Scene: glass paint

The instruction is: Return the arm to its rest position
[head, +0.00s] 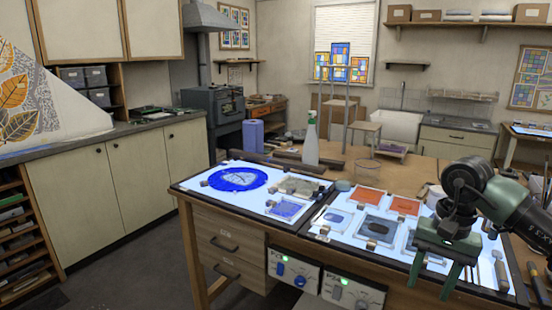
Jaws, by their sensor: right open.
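My right arm comes in from the right side of the head view. Its green gripper (432,283) points down over the right light panel, near the front edge of the bench. Its two fingers are apart, and I see nothing held between them. It hides part of the panel and some of the glass pieces behind it. My left gripper is not in the view.
The left light panel (215,199) carries a round blue piece (238,179). Orange glass (367,195) and grey glass pieces (378,228) lie on the right panel. A white-and-green bottle (311,140) stands at the back. Open floor lies left of the bench.

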